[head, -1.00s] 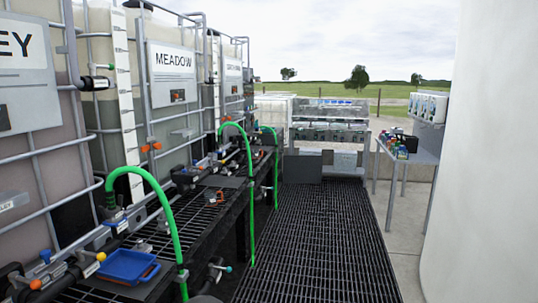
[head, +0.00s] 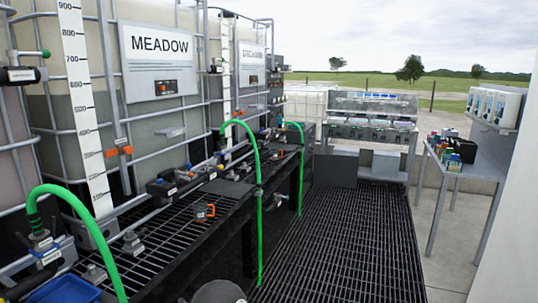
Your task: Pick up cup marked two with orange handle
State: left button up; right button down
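A small dark cup-like item with an orange part (head: 205,211) stands on the black grated bench (head: 165,250), left of the middle in the head view. It is too small to read any number on it or to be sure of a handle. Neither of my grippers shows in the head view.
Tall caged tanks line the left, one with a MEADOW sign (head: 160,62). Green hoses (head: 258,170) arch over the bench edge. A blue tray (head: 65,291) is at lower left. A shelf rack (head: 370,125) and side table (head: 465,168) stand farther off. The grated floor (head: 335,235) is clear.

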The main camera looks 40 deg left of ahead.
aim_at(274, 151)
jog(key=u, duration=0.2)
jog(key=i, duration=1.4)
jog(key=u, duration=0.6)
jog(key=i, duration=1.4)
jog(key=u, duration=0.45)
jog(key=i, duration=0.65)
jog(key=u, duration=0.2)
